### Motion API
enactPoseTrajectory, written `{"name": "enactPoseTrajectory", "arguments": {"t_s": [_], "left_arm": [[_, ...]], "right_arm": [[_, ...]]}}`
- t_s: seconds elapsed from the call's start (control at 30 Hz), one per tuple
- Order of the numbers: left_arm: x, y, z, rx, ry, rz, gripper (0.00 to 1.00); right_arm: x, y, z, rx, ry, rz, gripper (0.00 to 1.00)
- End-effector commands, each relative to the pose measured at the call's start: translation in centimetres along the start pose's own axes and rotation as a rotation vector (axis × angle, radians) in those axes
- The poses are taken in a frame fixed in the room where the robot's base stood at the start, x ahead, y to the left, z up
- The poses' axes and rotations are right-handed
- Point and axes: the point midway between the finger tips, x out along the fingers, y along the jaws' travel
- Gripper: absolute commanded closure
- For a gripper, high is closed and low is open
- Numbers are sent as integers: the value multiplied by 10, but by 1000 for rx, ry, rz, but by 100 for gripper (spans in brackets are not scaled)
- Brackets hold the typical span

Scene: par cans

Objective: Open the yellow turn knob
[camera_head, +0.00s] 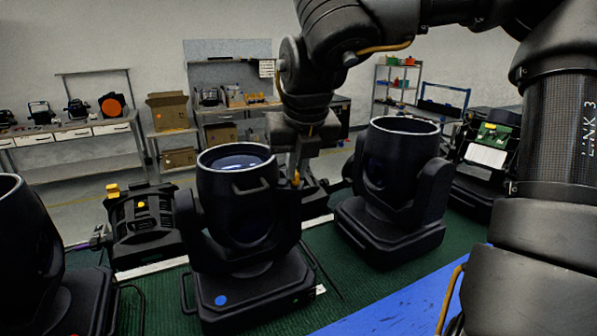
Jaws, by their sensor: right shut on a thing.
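My right gripper (301,168) comes down from the top right and points downward beside the middle black stage light (235,213). Its jaws are shut on a small yellow knob (296,179), of which only a little shows between and below the fingers. The knob is at the right rear side of that light's head, and the gripper hides much of it. I cannot tell how far the knob is turned. My left gripper is not in view.
Another black stage light (393,185) stands close on the right, and one (30,260) is cut off at the left edge. A black unit with yellow parts (141,222) sits behind. The green mat (350,285) is clear in front; a blue strip (400,306) borders it.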

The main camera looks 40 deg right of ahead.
Motion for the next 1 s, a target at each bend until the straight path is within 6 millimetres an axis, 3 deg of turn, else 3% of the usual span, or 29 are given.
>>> {"name": "enactPoseTrajectory", "arguments": {"t_s": [0.5, 1.0], "left_arm": [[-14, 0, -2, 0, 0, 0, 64], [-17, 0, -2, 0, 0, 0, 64]], "right_arm": [[-1, 5, 2, 346, 1, -143, 100], [0, 5, 2, 439, -2, -180, 100]]}}
